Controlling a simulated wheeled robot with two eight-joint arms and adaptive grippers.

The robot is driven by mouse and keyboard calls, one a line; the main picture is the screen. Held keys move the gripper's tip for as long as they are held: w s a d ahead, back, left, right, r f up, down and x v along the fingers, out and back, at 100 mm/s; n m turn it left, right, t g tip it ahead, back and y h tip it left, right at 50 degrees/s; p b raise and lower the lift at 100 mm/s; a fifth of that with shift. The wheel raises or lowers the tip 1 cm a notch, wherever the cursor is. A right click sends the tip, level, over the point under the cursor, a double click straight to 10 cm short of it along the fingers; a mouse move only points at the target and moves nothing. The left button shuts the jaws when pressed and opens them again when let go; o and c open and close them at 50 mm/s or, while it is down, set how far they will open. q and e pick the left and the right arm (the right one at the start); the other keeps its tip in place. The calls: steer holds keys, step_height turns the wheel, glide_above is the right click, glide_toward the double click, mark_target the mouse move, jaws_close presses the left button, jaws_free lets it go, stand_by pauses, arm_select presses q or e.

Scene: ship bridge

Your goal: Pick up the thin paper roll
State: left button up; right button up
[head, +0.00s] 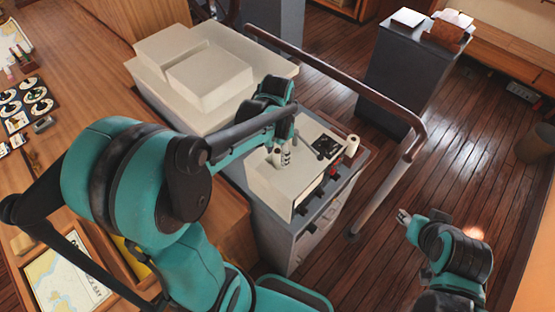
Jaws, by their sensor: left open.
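A small white roll (351,145), which looks like the thin paper roll, stands at the right back corner of the grey console top (290,197). My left arm reaches in from the left over the console. My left gripper (281,158) is open and points down over the console's white top, to the left of the roll and apart from it. The arm hides part of the console behind it. My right gripper (404,216) is low at the right, over the wooden floor and away from the console; its jaws are too small to read.
A dark panel (326,146) and a small red item (337,162) lie near the roll. A wooden handrail (375,97) runs behind and right of the console. A large white unit (210,75) stands behind my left arm. A dark cabinet (405,75) stands farther back.

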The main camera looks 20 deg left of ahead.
arm_select(q)
jaws_close()
steer(key=shift+r, duration=0.15)
